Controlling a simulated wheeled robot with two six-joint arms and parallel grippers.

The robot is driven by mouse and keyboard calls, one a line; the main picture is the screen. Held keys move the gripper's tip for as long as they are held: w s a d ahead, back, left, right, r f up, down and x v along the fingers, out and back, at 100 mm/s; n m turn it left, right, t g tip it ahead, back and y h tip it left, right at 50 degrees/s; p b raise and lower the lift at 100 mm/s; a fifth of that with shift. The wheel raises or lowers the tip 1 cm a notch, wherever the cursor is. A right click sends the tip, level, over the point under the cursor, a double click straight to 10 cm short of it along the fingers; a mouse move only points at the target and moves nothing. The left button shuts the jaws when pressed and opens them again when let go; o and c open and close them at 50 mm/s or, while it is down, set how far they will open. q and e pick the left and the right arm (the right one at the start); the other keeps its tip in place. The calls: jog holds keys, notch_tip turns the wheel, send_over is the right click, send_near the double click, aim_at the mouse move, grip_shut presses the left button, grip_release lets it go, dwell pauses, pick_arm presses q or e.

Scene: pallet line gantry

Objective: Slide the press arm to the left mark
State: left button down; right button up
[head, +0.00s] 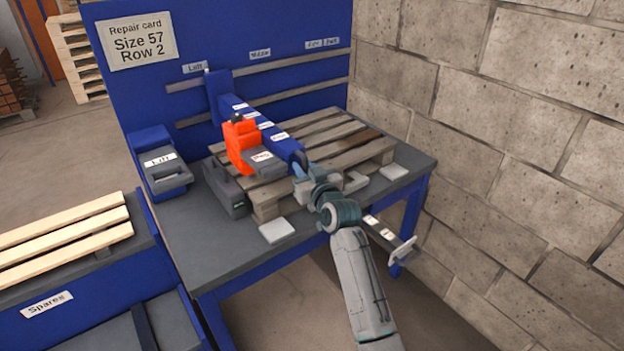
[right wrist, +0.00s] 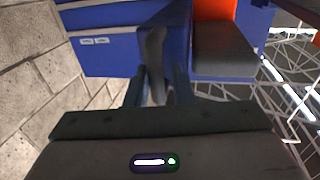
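The blue press arm (head: 268,127) reaches forward from the back rails over the pallet, with a red press head (head: 240,140) on its side. Its rear end stands just right of the "Left" mark (head: 195,68). The "Middle" mark (head: 260,53) is further right. My right gripper (head: 299,170) is at the front end of the press arm. In the right wrist view its fingers (right wrist: 159,78) sit on both sides of a dark grey handle (right wrist: 154,48) and appear closed on it. My left gripper is not in view.
A wooden pallet (head: 345,143) lies on the grey bench (head: 205,243) under the arm. A block wall (head: 500,130) closes off the right. Spare boards (head: 65,232) lie at the lower left.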

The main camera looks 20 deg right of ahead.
jog(key=s+d+b, duration=0.1)
jog(key=s+b, duration=0.1)
jog(key=s, duration=0.8)
jog(key=shift+d, duration=0.25)
jog(key=shift+f, duration=0.1)
